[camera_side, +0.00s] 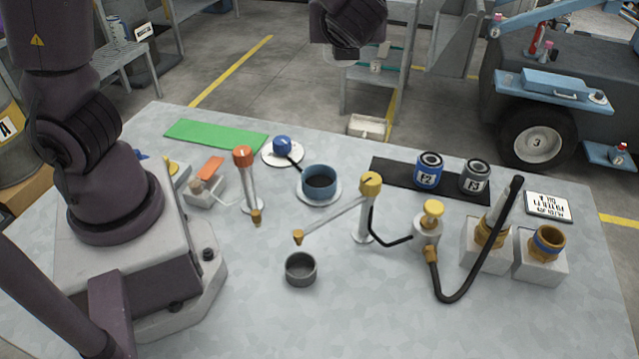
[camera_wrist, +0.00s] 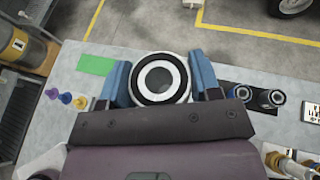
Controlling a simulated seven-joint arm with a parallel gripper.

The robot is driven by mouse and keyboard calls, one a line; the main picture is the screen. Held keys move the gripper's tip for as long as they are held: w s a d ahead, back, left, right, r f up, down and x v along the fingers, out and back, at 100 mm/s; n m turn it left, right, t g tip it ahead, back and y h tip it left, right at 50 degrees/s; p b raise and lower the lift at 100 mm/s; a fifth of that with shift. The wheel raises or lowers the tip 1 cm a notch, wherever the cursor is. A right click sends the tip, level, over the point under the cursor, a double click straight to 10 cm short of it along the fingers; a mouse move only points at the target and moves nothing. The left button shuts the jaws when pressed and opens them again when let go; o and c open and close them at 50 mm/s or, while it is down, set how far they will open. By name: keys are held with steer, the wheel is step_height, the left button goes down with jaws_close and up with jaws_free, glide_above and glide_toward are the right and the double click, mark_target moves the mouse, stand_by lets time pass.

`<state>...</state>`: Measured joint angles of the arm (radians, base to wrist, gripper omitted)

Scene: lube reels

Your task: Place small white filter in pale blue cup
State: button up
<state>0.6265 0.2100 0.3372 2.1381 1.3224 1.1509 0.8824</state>
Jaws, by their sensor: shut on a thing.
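In the side view my wrist hangs high at the top, above the table's far side; the fingers and filter cannot be made out there. The pale blue cup (camera_side: 319,185) stands upright on a white round base in the middle of the table, dark inside, well below my wrist.
A blue filter (camera_side: 429,171) and a grey filter (camera_side: 475,177) stand on a black mat (camera_side: 395,172). An orange-topped post (camera_side: 244,165) and a yellow-topped post (camera_side: 369,200) flank the cup. A grey cup (camera_side: 300,269) sits nearer. A green mat (camera_side: 215,135) lies far left.

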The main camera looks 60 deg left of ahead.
steer(key=shift+r, duration=0.9)
steer(key=s+a+f+n+g+h, duration=0.1)
steer(key=s+f+n+g+h, duration=0.45)
steer(key=n+g, duration=0.55)
steer(key=s+f+n+g+h, duration=0.4)
steer(key=s+n+g+h, duration=0.4)
steer(key=n, duration=0.4)
steer(key=w+a+r+n+t+h, duration=0.1)
steer(key=w+r+n+t+h, duration=0.4)
steer(key=n+t, duration=0.7)
steer(key=w+r+n+t+h, duration=0.55)
steer(key=n+t, duration=0.35)
steer(key=n, duration=0.5)
steer(key=y, duration=0.1)
glide_above(320, 185)
step_height(320, 185, down, 30)
steer(key=shift+f, duration=0.15)
steer(key=shift+f, duration=0.1)
